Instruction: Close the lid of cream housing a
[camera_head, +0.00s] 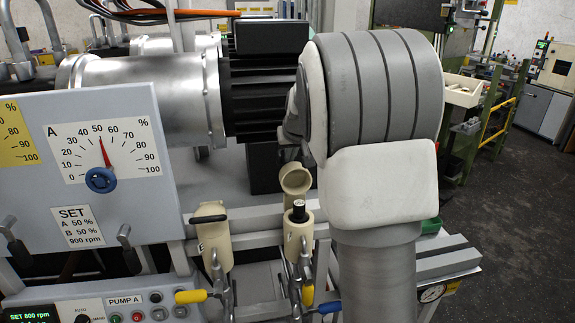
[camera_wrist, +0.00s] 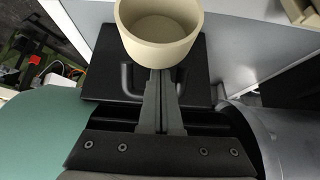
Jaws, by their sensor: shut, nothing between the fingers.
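Two cream housings stand side by side in the head view. The right cream housing (camera_head: 299,240) has its round cream lid (camera_head: 296,179) swung up, with the hollow side showing, and a dark-topped cylinder (camera_head: 298,208) stands in its mouth. The left cream housing (camera_head: 215,239) has a dark bar across its top. I cannot read which is housing a. In the wrist view, a hollow cream cup, apparently that raised lid (camera_wrist: 158,50), lies just beyond my gripper (camera_wrist: 161,72). The fingers are shut and empty; contact with the lid cannot be told. My arm mostly hides the gripper in the head view.
A grey panel with a dial (camera_head: 103,150) stands at the left. A steel drum (camera_head: 145,92) and a black finned motor (camera_head: 262,95) lie behind the housings. Open floor (camera_head: 500,220) shows at right.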

